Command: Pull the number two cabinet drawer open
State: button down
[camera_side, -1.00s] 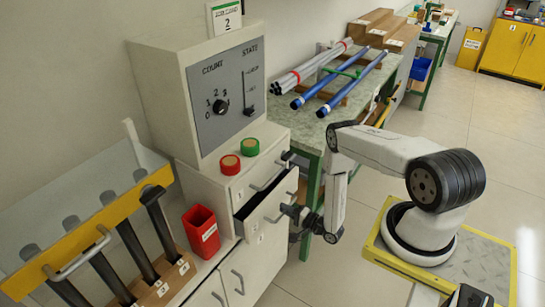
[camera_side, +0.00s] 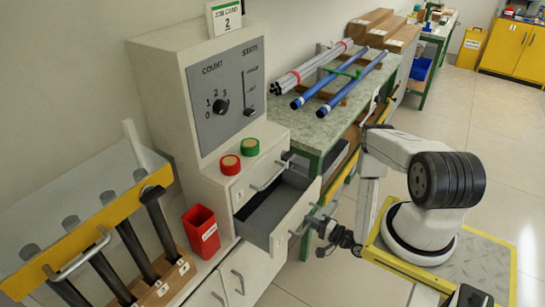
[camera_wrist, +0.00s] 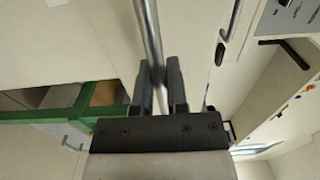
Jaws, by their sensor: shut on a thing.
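The second drawer (camera_side: 282,232) of the light grey cabinet (camera_side: 212,185) stands well out, below the top drawer. Its dark interior (camera_side: 268,207) shows and looks empty. My gripper (camera_side: 312,223) is at the drawer's front, shut on its bar handle (camera_side: 301,226). In the wrist view the metal handle (camera_wrist: 150,40) runs between the two dark fingers of my gripper (camera_wrist: 159,82). The number on the second drawer's front is too small to read surely.
The closed top drawer (camera_side: 250,180) has its own handle. Red and green buttons (camera_side: 230,165) sit on the cabinet above. A red bin (camera_side: 202,230) stands at left. A workbench (camera_side: 320,130) with blue and grey rods is behind. Open floor lies at right.

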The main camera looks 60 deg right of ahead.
jog(key=c, duration=0.6)
grip_release()
jog(key=shift+c, duration=0.2)
jog(key=shift+w, duration=0.15)
jog(key=w, duration=1.2)
jog(key=shift+w, duration=0.2)
jog(key=s, duration=0.8)
jog(key=w+d+r, duration=0.1)
jog(key=w+r, duration=0.1)
jog(key=r, duration=0.5)
jog(key=w+d+r, duration=0.1)
jog(key=d+r, duration=0.1)
jog(key=r, duration=0.5)
notch_tip(320, 180, up, 16)
send_over(300, 216)
jog(key=w, duration=0.2)
jog(key=shift+s+r, duration=0.1)
